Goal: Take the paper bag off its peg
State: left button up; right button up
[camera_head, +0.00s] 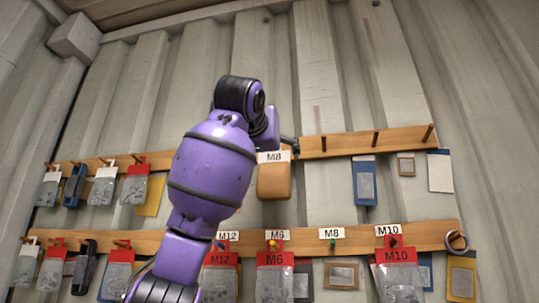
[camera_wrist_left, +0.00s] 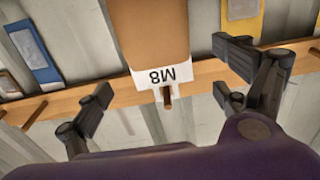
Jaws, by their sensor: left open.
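The brown paper bag (camera_head: 274,182) hangs by its white M8 header from a peg on the upper wooden rail. In the left wrist view the bag (camera_wrist_left: 150,35) appears upside down, with its M8 label (camera_wrist_left: 163,76) and the wooden peg (camera_wrist_left: 167,98) sticking out below the label. My left gripper (camera_wrist_left: 165,85) is open, with one finger on each side of the label and peg, apart from the bag. In the head view my purple left arm hides most of this gripper; only a dark bit (camera_head: 288,141) shows beside the label. My right gripper is not in view.
A blue packet (camera_head: 366,181) hangs right of the bag. Several bags, including a red-topped one (camera_head: 135,182), hang left on the upper rail (camera_head: 333,144). The lower rail (camera_head: 360,240) carries red M12, M6 and M10 packets. Bare pegs stick out at upper right.

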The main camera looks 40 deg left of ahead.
aim_at(274, 161)
pick_arm(q)
jog(key=x, duration=0.5)
jog(key=shift+w+a, duration=0.2)
jog(key=shift+w, duration=0.15)
jog(key=shift+c, duration=0.3)
jog(key=c, duration=1.3)
jog(key=shift+o, duration=0.2)
jog(key=shift+r, duration=0.3)
jog(key=shift+r+v, duration=0.15)
jog(key=shift+v, duration=1)
jog(key=shift+r+v, duration=0.15)
jog(key=shift+v, duration=0.95)
